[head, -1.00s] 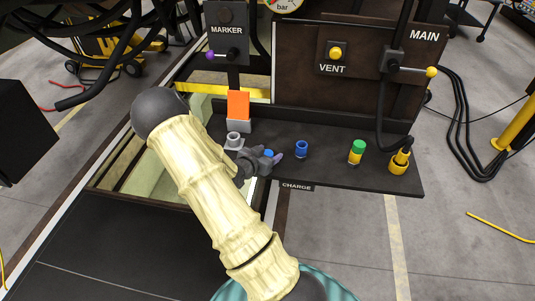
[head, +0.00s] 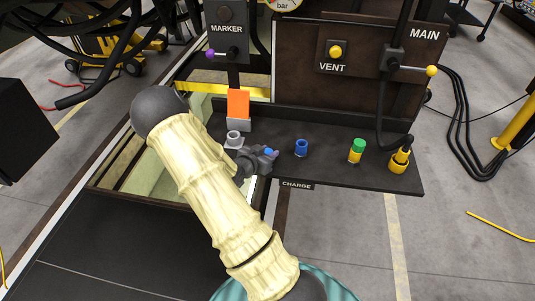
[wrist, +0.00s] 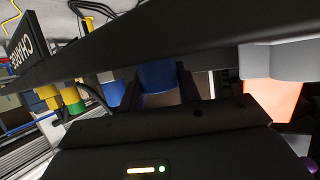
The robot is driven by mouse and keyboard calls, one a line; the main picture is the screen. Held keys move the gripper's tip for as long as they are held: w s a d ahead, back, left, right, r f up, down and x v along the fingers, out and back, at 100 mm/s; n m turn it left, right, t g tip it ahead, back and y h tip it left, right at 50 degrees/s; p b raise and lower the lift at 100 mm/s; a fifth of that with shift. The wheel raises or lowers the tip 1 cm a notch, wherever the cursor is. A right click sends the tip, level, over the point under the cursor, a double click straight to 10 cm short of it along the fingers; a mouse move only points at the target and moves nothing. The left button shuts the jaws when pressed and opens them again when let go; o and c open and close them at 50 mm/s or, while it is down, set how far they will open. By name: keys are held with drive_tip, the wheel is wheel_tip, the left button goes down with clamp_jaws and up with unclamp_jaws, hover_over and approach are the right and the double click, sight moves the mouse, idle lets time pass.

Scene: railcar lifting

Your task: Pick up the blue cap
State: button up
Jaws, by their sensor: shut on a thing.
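The blue cap (head: 269,152) shows as a small blue patch at the tip of my gripper (head: 267,156), over the dark shelf in the head view. In the wrist view the blue cap (wrist: 158,74) sits between the two dark fingers of my gripper (wrist: 158,92), which are shut on it. The fingers and the shelf edge hide parts of the cap. I cannot tell whether it still touches the shelf.
To the right on the shelf (head: 330,178) stand a blue fitting (head: 301,147), a green-topped fitting (head: 357,151) and a yellow connector (head: 399,160). A grey ring fitting (head: 234,139) and an orange block (head: 238,104) stand close left of my gripper.

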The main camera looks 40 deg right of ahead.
sight(267, 152)
wheel_tip(267, 152, up, 10)
drive_tip(key=shift+r+b, duration=0.1)
drive_tip(key=shift+b, duration=0.55)
idle(0.4)
